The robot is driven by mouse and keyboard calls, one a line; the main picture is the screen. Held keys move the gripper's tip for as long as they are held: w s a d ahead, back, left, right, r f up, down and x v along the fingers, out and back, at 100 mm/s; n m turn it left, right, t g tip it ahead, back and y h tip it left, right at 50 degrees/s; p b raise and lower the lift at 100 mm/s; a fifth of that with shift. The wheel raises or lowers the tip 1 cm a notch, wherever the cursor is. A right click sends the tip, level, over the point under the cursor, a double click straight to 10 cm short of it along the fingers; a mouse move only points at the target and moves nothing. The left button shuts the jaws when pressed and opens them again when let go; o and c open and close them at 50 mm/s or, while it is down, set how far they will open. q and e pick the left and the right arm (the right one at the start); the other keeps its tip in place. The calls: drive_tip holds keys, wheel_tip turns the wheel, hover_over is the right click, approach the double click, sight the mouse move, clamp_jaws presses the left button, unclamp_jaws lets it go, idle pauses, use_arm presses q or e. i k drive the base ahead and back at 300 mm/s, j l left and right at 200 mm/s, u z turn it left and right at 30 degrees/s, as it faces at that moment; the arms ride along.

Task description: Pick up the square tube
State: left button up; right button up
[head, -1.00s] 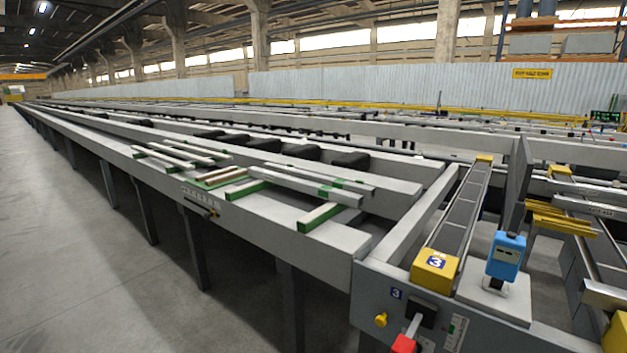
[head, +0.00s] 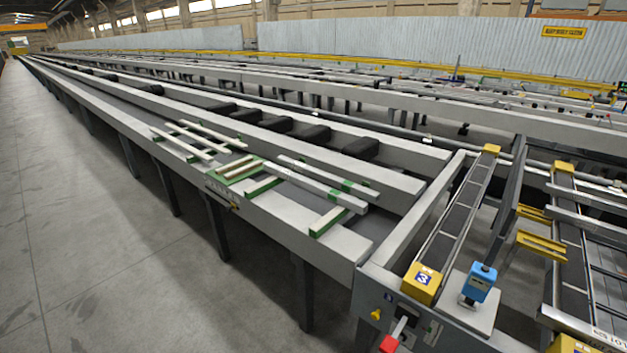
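Several long light bars lie on green-edged wooden blocks on the runout table (head: 285,222). The nearest, a light grey bar (head: 318,188) with a squarish end, rests across a near block (head: 328,221) and a smaller block (head: 263,186). A slimmer grey bar (head: 310,170) lies just behind it. Two paler bars (head: 182,144) (head: 212,136) lie further left. I cannot tell surely which bar is the square tube; the nearest looks most like it. Neither of my grippers is in view.
A green tray (head: 226,178) with pale strips lies between the bar groups. Dark pads (head: 311,135) line the table behind. A roller conveyor (head: 457,215), a yellow box (head: 421,284) and a blue device (head: 480,282) stand at right. The floor (head: 110,240) at left is clear.

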sight(370, 195)
drive_tip(key=i+j+z, duration=0.15)
drive_tip(key=i+j, duration=0.15)
drive_tip(key=i+j+z, duration=0.1)
drive_tip(key=i+j, duration=0.2)
drive_tip(key=i+j+z, duration=0.15)
drive_tip(key=i+j, duration=0.15)
drive_tip(key=i+j+z, duration=0.1)
drive_tip(key=i+j, duration=0.15)
drive_tip(key=j, duration=0.25)
drive_tip(key=i+j+z, duration=0.15)
drive_tip(key=j, duration=0.25)
drive_tip(key=i+j+z, duration=0.1)
drive_tip(key=i+j, duration=0.2)
drive_tip(key=j, duration=0.15)
